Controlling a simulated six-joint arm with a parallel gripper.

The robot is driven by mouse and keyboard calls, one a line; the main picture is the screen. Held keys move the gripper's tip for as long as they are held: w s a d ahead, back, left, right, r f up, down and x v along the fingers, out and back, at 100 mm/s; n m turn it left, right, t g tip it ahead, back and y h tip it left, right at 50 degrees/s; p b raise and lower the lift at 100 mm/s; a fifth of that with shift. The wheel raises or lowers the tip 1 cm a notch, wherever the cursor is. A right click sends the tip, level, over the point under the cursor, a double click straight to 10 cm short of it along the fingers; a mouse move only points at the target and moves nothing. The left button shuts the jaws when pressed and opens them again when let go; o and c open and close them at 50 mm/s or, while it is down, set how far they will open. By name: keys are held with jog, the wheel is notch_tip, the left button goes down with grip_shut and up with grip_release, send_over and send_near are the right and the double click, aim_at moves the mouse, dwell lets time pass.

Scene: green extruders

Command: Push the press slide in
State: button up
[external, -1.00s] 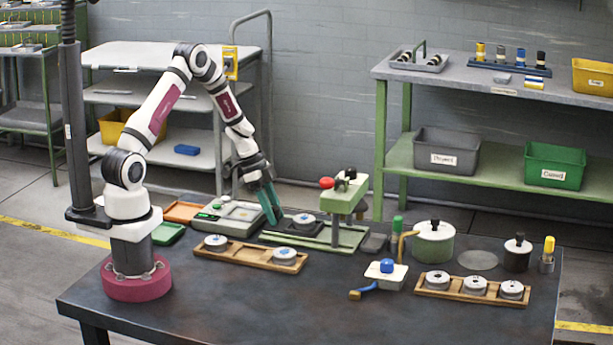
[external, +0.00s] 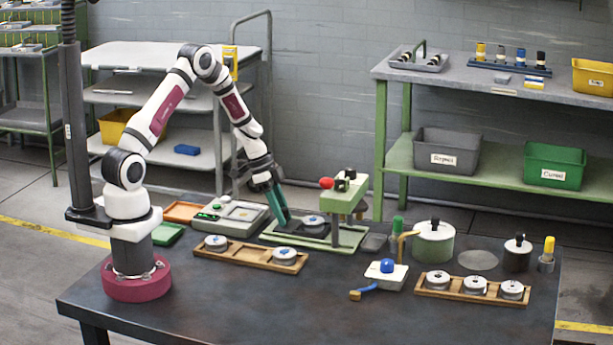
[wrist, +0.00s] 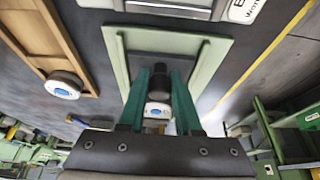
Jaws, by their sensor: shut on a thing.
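The green press (external: 345,195) stands on a pale green base (external: 347,243) toward the back of the table. Its dark slide (external: 325,230) sits on the base and carries a white round piece with a blue spot (external: 312,220). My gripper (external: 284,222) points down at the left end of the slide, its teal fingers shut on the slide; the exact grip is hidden. In the wrist view, a black cylinder (wrist: 158,84) and a round piece with a blue spot (wrist: 158,109) show between the fingers. The slide reaches close to the press head.
A wooden tray (external: 250,255) with two round pieces lies in front of the press. A grey-green device (external: 235,214) stands to the left. A green pot (external: 433,245) and a white box with a blue knob (external: 386,272) stand to the right. The front of the table is clear.

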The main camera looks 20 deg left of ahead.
aim_at(311, 219)
jog(key=shift+d, duration=3.8)
jog(key=o, duration=0.9)
jog(key=shift+o, duration=0.2)
jog(key=shift+r, duration=0.1)
jog(key=shift+r, duration=2.15)
jog(key=a+r, duration=0.1)
jog(key=a, duration=0.1)
jog(key=a+r, duration=0.1)
jog(key=a, duration=0.1)
jog(key=a+r, duration=0.2)
jog(key=a, duration=0.1)
jog(key=shift+a, duration=0.1)
